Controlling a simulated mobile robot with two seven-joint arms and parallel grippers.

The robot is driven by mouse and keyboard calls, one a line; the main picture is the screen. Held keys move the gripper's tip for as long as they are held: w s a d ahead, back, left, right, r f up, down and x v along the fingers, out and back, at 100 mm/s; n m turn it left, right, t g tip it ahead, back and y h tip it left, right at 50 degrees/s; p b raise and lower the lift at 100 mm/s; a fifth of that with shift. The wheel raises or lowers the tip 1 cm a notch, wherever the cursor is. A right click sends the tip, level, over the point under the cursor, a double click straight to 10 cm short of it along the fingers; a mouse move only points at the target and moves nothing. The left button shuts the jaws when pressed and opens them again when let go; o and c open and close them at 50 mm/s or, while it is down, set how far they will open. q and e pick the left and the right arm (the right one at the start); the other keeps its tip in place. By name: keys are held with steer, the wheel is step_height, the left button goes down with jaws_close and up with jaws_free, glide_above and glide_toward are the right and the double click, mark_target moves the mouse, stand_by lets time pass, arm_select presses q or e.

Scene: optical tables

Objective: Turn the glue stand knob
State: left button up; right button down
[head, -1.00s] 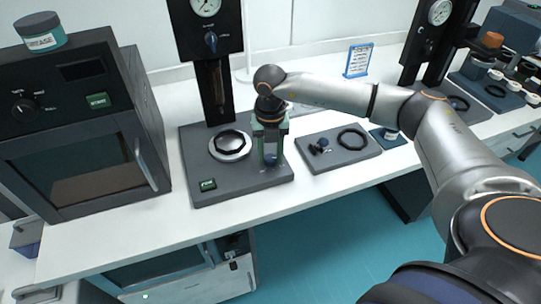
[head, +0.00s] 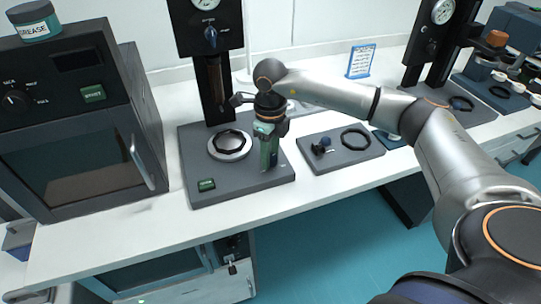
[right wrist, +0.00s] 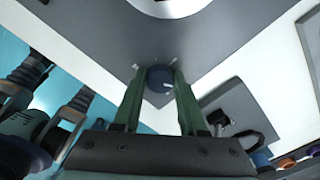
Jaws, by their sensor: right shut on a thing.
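The glue stand has a grey base (head: 240,187), a dark column with a gauge at the back, and a black ring on a pale round plate. A small dark blue knob (right wrist: 159,78) with a white mark sits at the base's front right corner. My right gripper (head: 268,163) points down over that corner, its green fingers shut on the knob from both sides, as the right wrist view (right wrist: 159,82) shows. In the head view the fingers hide the knob. My left gripper is out of view.
A dark oven (head: 80,130) with a grease jar (head: 35,22) on top stands at the left. A grey tray (head: 345,164) with a black ring and small parts lies right of the stand. A blue framed sign (head: 361,61) stands behind. White table is bare in front.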

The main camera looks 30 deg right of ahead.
steer(key=n+b, duration=0.1)
steer(key=n, duration=0.2)
steer(key=shift+n, duration=0.4)
steer(key=n, duration=0.2)
steer(key=shift+n+b, duration=0.35)
steer(key=shift+n, duration=0.95)
steer(key=shift+n+b, duration=0.5)
steer(key=shift+n, duration=0.6)
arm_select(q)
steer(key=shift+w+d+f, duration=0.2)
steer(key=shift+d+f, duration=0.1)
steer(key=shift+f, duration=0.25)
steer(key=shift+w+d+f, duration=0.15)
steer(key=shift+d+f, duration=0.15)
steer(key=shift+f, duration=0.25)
arm_select(e)
steer(key=shift+s+n, duration=0.1)
steer(key=shift+n, duration=0.7)
steer(key=shift+c, duration=2.2)
jaws_free()
